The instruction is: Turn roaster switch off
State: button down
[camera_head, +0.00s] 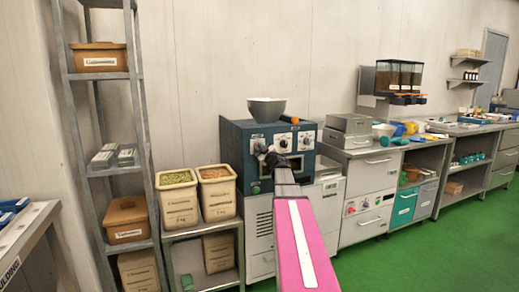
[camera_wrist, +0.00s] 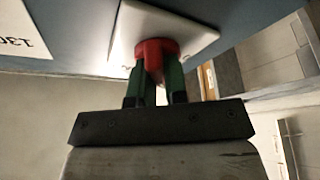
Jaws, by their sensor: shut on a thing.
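The roaster (camera_head: 238,135) is a blue box with several white-plated dials on its front, in the middle of the head view. My gripper (camera_head: 266,154) is at the left part of its front panel, in front of the dials. In the wrist view my gripper (camera_wrist: 155,82) has its green fingers shut on a red switch knob (camera_wrist: 154,48). The knob sits on a white plate (camera_wrist: 196,35) on the blue panel. In the head view my arm and gripper hide the knob, so its setting cannot be read there.
A grey bowl (camera_head: 266,110) stands on top of the roaster. Two ingredient bins (camera_head: 178,203) stand to its left on a low table, beside a grey shelf rack (camera_head: 146,130). Steel counters (camera_head: 368,168) run to the right. The green floor (camera_head: 430,250) is clear at the right front.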

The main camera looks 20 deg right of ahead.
jog(key=n+g+y, duration=0.1)
jog(key=n, duration=0.2)
jog(key=n+g, duration=0.1)
jog(key=n, duration=0.2)
jog(key=shift+n+g+y, duration=0.3)
jog(key=shift+n+y, duration=0.1)
jog(key=n+g, duration=0.1)
jog(key=n, duration=0.3)
jog(key=shift+a+f+n+g, duration=0.1)
jog(key=shift+f+n+g, duration=0.05)
jog(key=shift+n+g, duration=0.25)
jog(key=shift+n, duration=0.3)
jog(key=c, duration=1.1)
grip_release()
jog(key=shift+c, duration=0.2)
jog(key=v, duration=1.1)
jog(key=shift+a, duration=0.1)
